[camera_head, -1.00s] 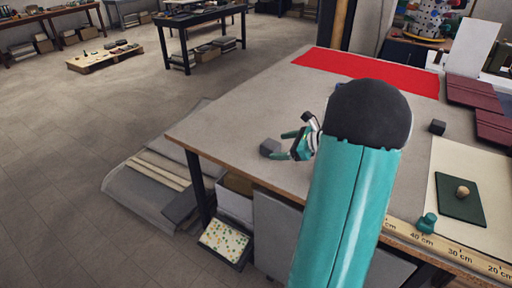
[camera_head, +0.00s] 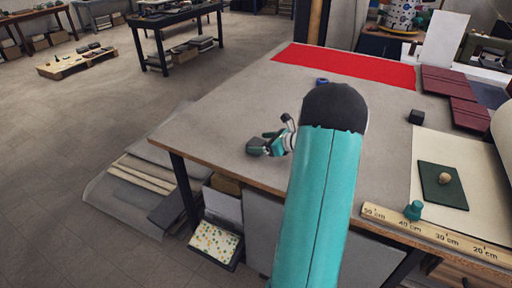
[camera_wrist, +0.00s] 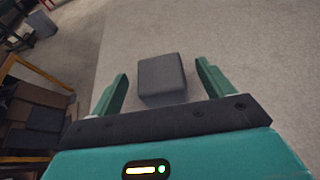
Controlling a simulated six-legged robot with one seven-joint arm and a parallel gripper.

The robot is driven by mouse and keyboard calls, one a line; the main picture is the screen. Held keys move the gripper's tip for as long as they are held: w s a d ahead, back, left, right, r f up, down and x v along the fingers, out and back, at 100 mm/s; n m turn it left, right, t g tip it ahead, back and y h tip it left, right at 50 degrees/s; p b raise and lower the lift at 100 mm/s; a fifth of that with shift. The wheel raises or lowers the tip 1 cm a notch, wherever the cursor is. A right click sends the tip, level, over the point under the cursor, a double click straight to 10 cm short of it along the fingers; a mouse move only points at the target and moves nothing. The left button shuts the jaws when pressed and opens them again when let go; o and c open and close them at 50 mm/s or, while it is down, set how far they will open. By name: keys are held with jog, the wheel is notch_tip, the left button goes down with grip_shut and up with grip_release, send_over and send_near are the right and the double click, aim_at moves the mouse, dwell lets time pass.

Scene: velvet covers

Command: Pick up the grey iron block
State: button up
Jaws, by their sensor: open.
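The grey iron block (camera_head: 256,147) rests on the grey tabletop (camera_head: 230,116), near its front left edge. In the wrist view the block (camera_wrist: 161,80) is a plain grey cube lying between and slightly beyond the two teal fingers. My gripper (camera_wrist: 162,72) is open, with one finger on each side of the block and a visible gap on both sides. In the head view my gripper (camera_head: 270,142) is low at the block's right side, and its fingers partly overlap the block. I cannot tell how far the fingers reach down beside it.
A darker block (camera_head: 416,117) sits at the right of the table. A green mat (camera_head: 455,190) with a round knob, a teal piece (camera_head: 413,210), a wooden ruler (camera_head: 440,236) and a blue ring (camera_head: 321,81) are also there. A red sheet (camera_head: 345,66) lies at the back.

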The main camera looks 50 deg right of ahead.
jog(key=c, duration=1.5)
jog(key=shift+w+r, duration=0.1)
grip_shut()
